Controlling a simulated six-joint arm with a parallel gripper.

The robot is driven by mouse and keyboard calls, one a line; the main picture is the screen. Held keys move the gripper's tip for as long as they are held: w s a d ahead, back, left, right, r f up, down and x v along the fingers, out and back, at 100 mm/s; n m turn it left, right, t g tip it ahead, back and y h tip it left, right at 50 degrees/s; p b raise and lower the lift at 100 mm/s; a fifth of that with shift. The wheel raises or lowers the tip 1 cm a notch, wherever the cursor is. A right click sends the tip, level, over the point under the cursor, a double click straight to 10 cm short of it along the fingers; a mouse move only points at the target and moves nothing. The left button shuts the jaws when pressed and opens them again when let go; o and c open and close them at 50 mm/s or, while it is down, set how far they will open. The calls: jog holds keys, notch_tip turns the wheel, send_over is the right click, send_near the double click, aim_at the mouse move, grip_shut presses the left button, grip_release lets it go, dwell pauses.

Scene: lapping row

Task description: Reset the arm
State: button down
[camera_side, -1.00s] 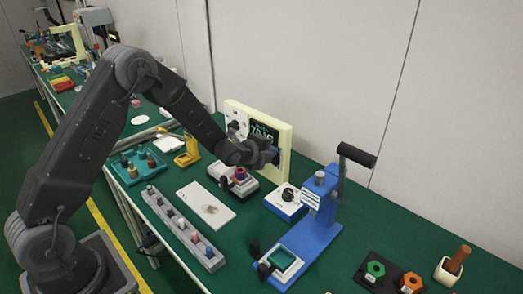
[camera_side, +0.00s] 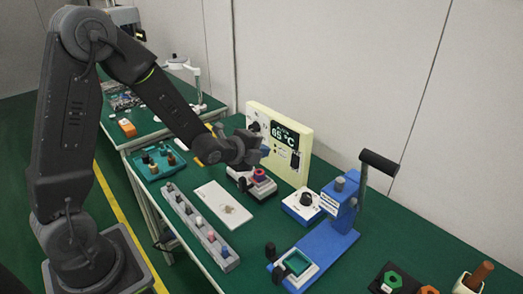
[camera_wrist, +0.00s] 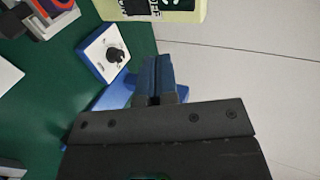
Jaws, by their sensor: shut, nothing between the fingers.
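My arm reaches in from the left, its elbow high, with my gripper (camera_side: 264,151) in front of the lower left part of a cream display box (camera_side: 300,180). In the wrist view, my gripper (camera_wrist: 157,62) is shut with nothing between its fingers, and the cream display box (camera_wrist: 185,14) shows at the top. A blue press (camera_side: 325,238) with a raised black-handled lever (camera_side: 378,162) stands to the right of the gripper. The display reads about 65 °C.
A white-topped blue knob box (camera_side: 303,207), a red-topped device (camera_side: 258,182), a white plate (camera_side: 221,205), a grey strip with several pegs (camera_side: 200,228) and a teal tray (camera_side: 160,161) crowd the bench. A wall runs behind. Open floor lies at left.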

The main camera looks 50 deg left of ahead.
jog(key=s+d+r+n+g+y, duration=0.1)
jog(key=s+d+r+n+g, duration=0.15)
jog(key=s+r+n, duration=0.65)
jog(key=s+d+r+n+g, duration=0.1)
jog(key=s+n, duration=0.3)
jog(key=s, duration=0.4)
jog(key=s+d+r+n+g+h, duration=0.1)
jog(key=s+d+r+n+g, duration=0.1)
jog(key=s, duration=0.7)
jog(key=r+n+g, duration=0.1)
jog(key=n+g, duration=0.1)
jog(key=n, duration=0.1)
jog(key=shift+d, duration=0.15)
